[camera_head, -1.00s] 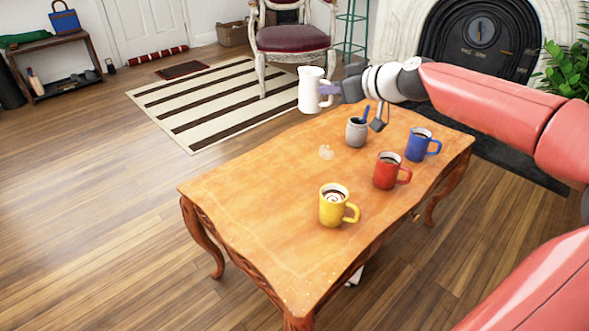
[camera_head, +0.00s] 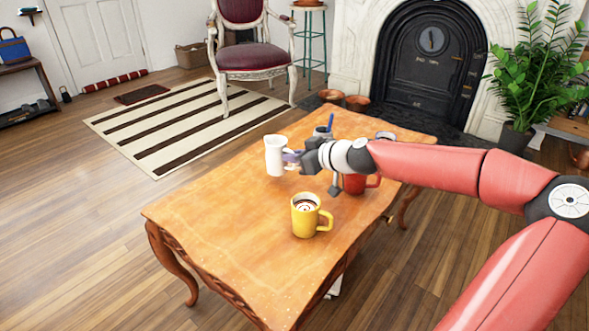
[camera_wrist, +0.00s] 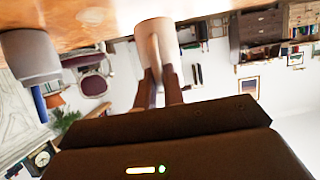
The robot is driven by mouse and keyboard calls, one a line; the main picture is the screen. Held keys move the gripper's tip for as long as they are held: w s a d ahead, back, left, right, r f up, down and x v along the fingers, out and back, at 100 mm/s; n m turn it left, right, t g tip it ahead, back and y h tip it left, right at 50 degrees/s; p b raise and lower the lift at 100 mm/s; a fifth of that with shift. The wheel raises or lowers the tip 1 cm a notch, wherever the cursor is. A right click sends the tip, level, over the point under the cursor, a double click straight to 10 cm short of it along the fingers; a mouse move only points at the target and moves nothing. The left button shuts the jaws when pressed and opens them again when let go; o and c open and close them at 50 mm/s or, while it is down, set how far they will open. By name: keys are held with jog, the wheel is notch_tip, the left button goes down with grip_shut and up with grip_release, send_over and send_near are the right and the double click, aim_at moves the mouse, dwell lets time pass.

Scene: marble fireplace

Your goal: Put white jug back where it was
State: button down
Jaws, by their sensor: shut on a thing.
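The white jug (camera_head: 275,157) is upright over the far left part of the wooden table (camera_head: 215,220) in the head view. My gripper (camera_head: 292,158) is to the right of it, shut on its handle side. In the wrist view, which is upside down, the pale jug (camera_wrist: 153,38) stands between and beyond the fingers (camera_wrist: 160,88), close to the table top. I cannot tell whether its base touches the table.
A grey pot (camera_head: 322,131) with a blue utensil stands behind my gripper. It also shows in the wrist view (camera_wrist: 30,55). A red mug (camera_head: 354,185) is partly hidden by my arm. A yellow mug (camera_head: 304,218) stands in front. The table's left front is clear.

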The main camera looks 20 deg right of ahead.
aim_at(295, 171)
jog(key=shift+f, duration=1.75)
jog(key=shift+b, duration=0.3)
jog(key=shift+f, duration=0.25)
jog(key=c, duration=1.5)
grip_release()
jog(key=shift+r, duration=0.1)
jog(key=shift+r, duration=0.1)
jog(key=shift+s+d+r, duration=0.1)
jog(key=p+v, duration=0.1)
jog(key=v, duration=1)
jog(key=shift+s+p, duration=0.35)
jog(key=shift+p, duration=0.05)
jog(key=shift+d+r, duration=0.1)
